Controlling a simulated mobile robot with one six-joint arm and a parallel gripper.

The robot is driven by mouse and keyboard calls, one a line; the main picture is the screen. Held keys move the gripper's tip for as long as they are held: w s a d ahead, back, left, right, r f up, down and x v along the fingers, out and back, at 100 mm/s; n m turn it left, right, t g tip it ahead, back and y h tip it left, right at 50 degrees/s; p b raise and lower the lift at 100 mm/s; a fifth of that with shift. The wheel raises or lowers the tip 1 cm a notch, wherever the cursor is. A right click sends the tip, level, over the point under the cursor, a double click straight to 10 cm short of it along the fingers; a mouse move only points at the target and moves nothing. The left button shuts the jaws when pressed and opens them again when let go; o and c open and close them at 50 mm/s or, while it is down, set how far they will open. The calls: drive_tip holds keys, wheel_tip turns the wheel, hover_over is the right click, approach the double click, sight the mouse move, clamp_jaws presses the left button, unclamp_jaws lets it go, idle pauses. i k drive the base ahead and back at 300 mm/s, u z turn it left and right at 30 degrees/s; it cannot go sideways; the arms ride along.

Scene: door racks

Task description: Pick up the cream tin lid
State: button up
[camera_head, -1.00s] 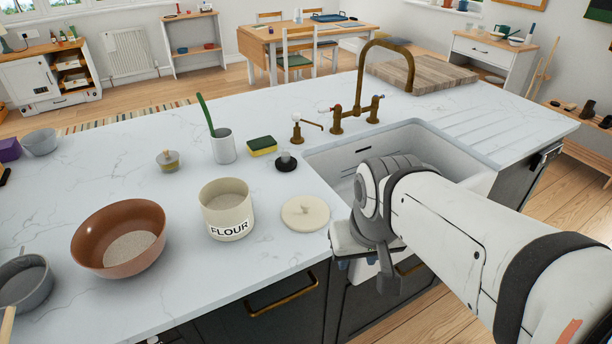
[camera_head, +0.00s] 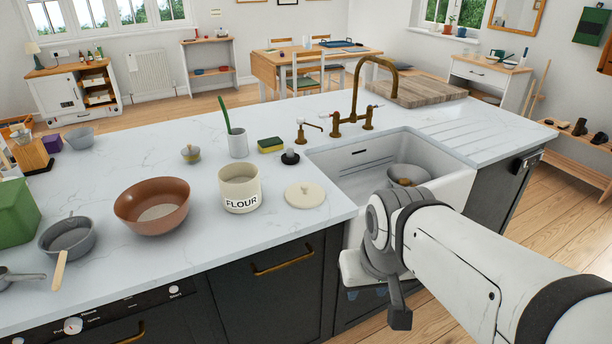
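The cream tin lid (camera_head: 305,195) is a round, pale disc with a small knob on top. It lies flat on the white marble counter (camera_head: 130,260), right of the open cream tin marked FLOUR (camera_head: 240,190). My gripper (camera_head: 385,300) hangs in front of the counter's front edge, to the right of the lid and apart from it. Its fingers are mostly hidden behind my wrist, so I cannot tell whether they are open or shut.
A brown bowl (camera_head: 152,207) and a grey saucepan (camera_head: 68,238) stand left of the tin. Behind the lid are a black stopper (camera_head: 290,157), a sponge (camera_head: 270,145) and brass taps (camera_head: 366,115). The sink (camera_head: 440,185), holding a grey pan (camera_head: 408,175), is to the right.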

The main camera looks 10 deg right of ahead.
sight(303, 195)
drive_tip(key=u, duration=0.15)
drive_tip(key=i, duration=0.9)
drive_tip(key=z, duration=0.05)
